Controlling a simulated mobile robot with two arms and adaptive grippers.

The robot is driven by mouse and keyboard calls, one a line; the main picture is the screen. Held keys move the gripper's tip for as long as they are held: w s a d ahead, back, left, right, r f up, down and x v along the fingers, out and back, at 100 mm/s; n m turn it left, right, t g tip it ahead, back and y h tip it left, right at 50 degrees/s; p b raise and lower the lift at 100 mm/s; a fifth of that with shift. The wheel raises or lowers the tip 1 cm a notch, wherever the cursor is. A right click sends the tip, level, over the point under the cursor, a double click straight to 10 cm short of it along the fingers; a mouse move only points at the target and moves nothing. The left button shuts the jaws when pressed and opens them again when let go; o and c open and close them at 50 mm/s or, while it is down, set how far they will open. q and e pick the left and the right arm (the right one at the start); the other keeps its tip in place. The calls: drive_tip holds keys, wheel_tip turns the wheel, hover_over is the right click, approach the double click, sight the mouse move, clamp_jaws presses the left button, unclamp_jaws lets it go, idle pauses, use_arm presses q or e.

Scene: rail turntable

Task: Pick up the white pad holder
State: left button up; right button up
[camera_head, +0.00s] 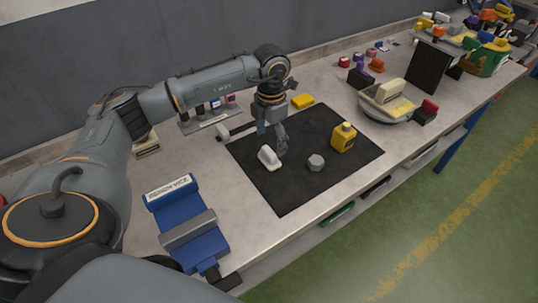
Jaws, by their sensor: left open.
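The white pad holder (269,157) appears to be the small white piece with a rounded top that sits on the black mat (289,192). Whether a finger touches the white piece I cannot tell. My right gripper is not in view.
A grey hex nut (316,162) and a yellow bottle (343,137) stand on the mat to the right. A blue vice (188,222) is at the front left. A yellow block (303,101) lies behind the mat. A round tray (388,116) stands at right.

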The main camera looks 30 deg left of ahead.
sight(269, 151)
use_arm(q)
drive_tip(key=shift+f+p, duration=0.4)
drive_tip(key=shift+f, duration=0.2)
drive_tip(key=f, duration=0.1)
drive_tip(key=f+p, duration=0.1)
drive_tip(key=f, duration=0.1)
drive_tip(key=shift+a+f, duration=0.25)
drive_tip(key=shift+f, duration=0.4)
drive_tip(key=c, duration=1.4)
drive_tip(key=shift+o, duration=0.2)
drive_tip(key=shift+r, duration=0.1)
